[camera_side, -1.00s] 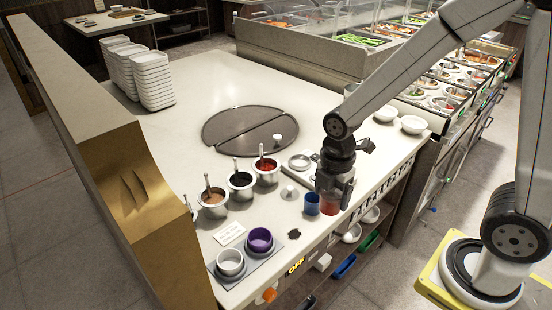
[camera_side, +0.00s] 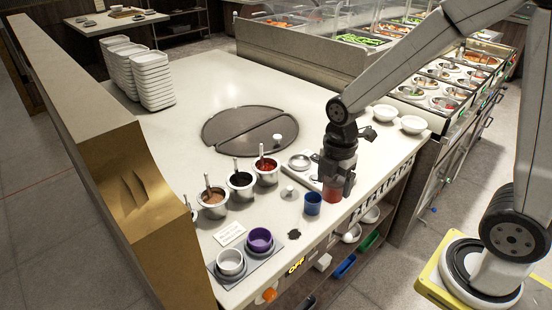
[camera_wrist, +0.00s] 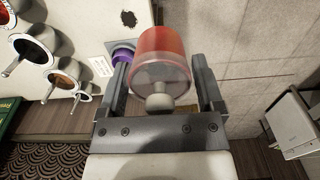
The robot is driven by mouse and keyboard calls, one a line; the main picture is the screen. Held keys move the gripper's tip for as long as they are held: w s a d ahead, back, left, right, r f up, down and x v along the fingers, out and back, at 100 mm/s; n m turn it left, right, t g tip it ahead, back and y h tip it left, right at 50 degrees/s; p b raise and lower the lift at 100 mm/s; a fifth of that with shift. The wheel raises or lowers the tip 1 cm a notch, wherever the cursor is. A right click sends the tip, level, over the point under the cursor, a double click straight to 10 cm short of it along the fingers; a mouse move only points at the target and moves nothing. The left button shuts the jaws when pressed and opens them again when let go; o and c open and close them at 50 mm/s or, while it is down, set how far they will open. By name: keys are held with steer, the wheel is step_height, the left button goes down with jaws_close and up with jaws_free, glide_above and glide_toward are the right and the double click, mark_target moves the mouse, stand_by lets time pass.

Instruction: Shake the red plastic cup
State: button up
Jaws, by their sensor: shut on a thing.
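The red plastic cup (camera_side: 332,193) is between the fingers of my gripper (camera_side: 336,183), near the front edge of the counter. In the wrist view the red cup (camera_wrist: 160,42) sits between the two dark fingers of my gripper (camera_wrist: 163,80). A clear or greyish lid-like face with a pale round knob (camera_wrist: 158,102) shows on the cup's near side. My gripper is shut on the cup. The fingers hide part of the cup in the side view, and its contents cannot be seen clearly.
A blue cup (camera_side: 312,204) stands just left of the red cup. A loose knobbed lid (camera_side: 289,193) and several sauce pots (camera_side: 240,184) are farther left. A purple cup (camera_side: 260,240) sits in a holder at the front. White bowls (camera_side: 413,125) stand behind.

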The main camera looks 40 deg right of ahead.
steer(key=shift+s+a, duration=0.15)
steer(key=shift+a, duration=2.1)
steer(key=shift+d, duration=2.25)
steer(key=shift+a, duration=2.25)
steer(key=shift+d, duration=2.25)
